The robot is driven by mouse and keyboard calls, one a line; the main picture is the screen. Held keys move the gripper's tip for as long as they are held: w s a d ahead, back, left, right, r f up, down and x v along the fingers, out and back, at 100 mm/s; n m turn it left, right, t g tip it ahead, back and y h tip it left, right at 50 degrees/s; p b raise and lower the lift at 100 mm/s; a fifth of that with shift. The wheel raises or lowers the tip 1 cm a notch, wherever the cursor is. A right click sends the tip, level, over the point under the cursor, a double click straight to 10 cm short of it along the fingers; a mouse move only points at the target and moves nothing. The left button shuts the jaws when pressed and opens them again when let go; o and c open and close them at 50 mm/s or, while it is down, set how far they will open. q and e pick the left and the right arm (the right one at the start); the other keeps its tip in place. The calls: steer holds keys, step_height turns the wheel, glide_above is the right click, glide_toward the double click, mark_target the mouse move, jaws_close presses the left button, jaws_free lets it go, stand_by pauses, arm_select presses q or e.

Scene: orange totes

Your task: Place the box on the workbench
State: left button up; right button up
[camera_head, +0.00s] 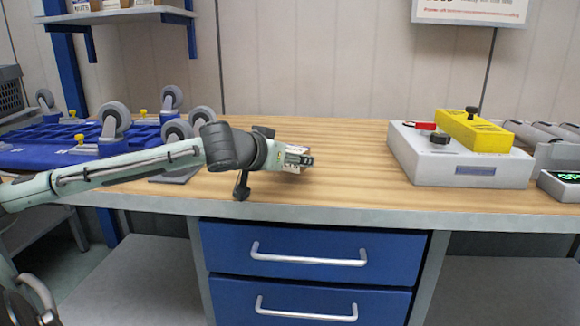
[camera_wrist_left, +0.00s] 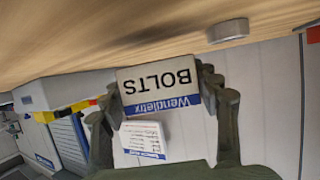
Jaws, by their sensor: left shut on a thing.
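The box (camera_wrist_left: 158,88) is small and white with a blue band, and the word BOLTS on it reads upside down in the left wrist view. My left gripper (camera_head: 302,158) is shut on it, with a finger on either side. In the head view the box is mostly hidden by the gripper. The workbench (camera_head: 335,140) has a light wooden top, which also shows in the left wrist view (camera_wrist_left: 90,55). The gripper and box are at the middle of the top, near its surface; I cannot tell whether the box touches it.
A white unit with a yellow block (camera_head: 470,165) stands on the right of the bench. A blue wheeled frame (camera_head: 80,145) is at the left. Blue drawers (camera_head: 310,250) are below the front edge. The wood between the gripper and the white unit is clear.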

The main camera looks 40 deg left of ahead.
arm_select(q)
steer(key=shift+f, duration=1.25)
arm_select(e)
steer(key=shift+s+r, duration=0.1)
steer(key=shift+r, duration=0.4)
arm_select(q)
steer(key=shift+f, duration=0.1)
steer(key=o, duration=1.4)
arm_select(e)
steer(key=shift+r, duration=0.1)
